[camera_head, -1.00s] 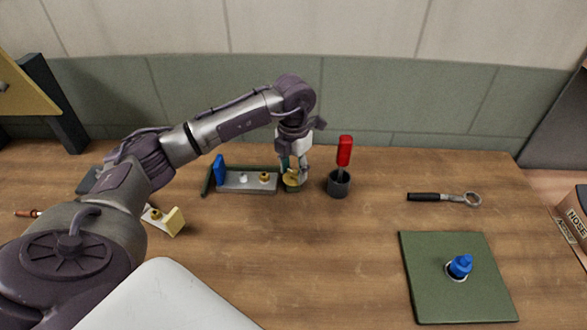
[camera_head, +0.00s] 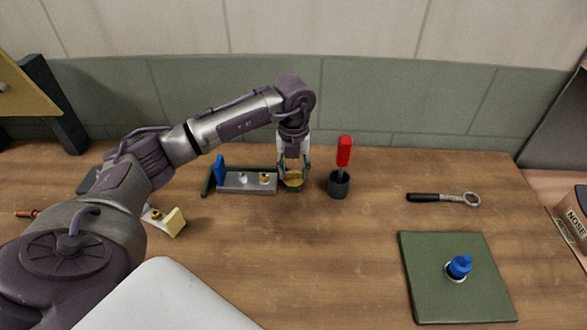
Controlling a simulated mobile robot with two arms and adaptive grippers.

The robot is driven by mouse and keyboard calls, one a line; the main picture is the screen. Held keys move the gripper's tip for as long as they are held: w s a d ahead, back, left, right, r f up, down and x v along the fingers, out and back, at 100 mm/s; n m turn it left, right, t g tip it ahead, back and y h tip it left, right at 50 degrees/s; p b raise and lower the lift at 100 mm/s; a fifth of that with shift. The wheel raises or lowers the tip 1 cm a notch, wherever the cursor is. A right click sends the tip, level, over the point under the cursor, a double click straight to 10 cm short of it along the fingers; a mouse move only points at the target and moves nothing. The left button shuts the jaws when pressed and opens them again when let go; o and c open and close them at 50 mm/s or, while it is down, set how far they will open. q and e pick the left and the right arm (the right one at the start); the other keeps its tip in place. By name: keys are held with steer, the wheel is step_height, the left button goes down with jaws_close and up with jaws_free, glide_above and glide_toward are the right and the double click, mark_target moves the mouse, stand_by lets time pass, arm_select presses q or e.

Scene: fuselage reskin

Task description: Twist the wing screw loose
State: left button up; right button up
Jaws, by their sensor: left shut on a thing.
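A brass-coloured piece, apparently the wing screw (camera_head: 293,183), is low between the fingertips of my left gripper (camera_head: 294,176). It is at the right end of a grey metal bar with a green edge (camera_head: 238,182). My left gripper points down and is shut on it, one finger on each side. The fingers partly hide the screw, and I cannot tell how far it sits in its seat. My right gripper is not in view.
A dark cup (camera_head: 339,186) with a red-handled tool (camera_head: 344,152) stands close right of my gripper. A black-handled ring wrench (camera_head: 443,198) and a green mat (camera_head: 430,285) with a blue bottle (camera_head: 460,265) lie further right. A yellow block (camera_head: 173,222) is nearer my arm.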

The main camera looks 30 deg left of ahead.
arm_select(q)
steer(key=shift+w+r, duration=0.1)
stand_by(0.3)
steer(key=o, duration=1.1)
steer(key=shift+o, duration=0.2)
step_height(320, 180, up, 12)
